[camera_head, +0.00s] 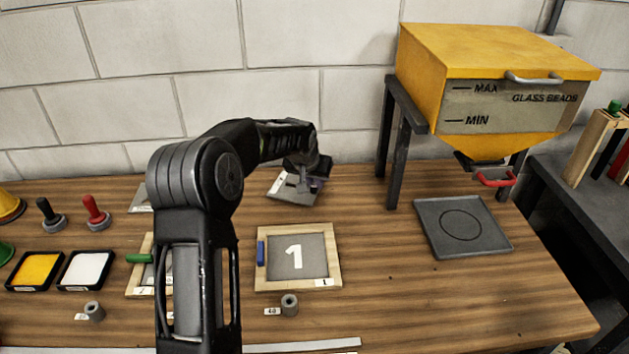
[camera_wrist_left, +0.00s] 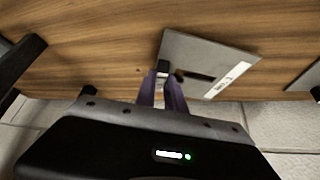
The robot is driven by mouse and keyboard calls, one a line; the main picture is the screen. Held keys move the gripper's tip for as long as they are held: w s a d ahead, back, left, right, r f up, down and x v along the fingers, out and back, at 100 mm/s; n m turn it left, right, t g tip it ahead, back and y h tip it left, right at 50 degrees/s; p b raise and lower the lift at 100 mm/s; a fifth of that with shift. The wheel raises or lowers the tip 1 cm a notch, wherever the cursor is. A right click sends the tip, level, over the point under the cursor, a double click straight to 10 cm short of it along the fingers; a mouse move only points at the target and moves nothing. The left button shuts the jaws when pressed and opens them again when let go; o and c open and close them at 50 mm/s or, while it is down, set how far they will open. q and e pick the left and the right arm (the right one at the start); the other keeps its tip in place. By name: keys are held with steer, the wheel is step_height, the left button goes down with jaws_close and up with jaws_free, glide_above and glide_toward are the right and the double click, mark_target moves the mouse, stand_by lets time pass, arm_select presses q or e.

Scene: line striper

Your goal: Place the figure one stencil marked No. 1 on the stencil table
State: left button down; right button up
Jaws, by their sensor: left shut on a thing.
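A grey stencil plate (camera_head: 292,196) with a dark slot-like cut-out and a white label lies at or just above the back middle of the wooden table. It also shows in the left wrist view (camera_wrist_left: 190,54). My left gripper (camera_head: 312,182) is shut on the small black knob (camera_wrist_left: 163,68) near the plate's edge. In the left wrist view its purple fingers meet there. I cannot tell whether the plate touches the table, and the label is too small to read. My right gripper is not in view.
A yellow bead hopper (camera_head: 430,62) stands above a grey tray (camera_head: 485,244). Paint trays (camera_head: 63,272) are at left.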

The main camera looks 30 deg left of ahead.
arm_select(q)
steer(key=shift+f+b, duration=0.45)
steer(key=shift+f, duration=0.1)
steer(key=c, duration=1.3)
jaws_free()
steer(key=shift+c, duration=0.2)
steer(key=b+v, duration=0.1)
steer(key=v, duration=0.7)
steer(key=shift+b, duration=0.3)
steer(key=shift+f, duration=0.1)
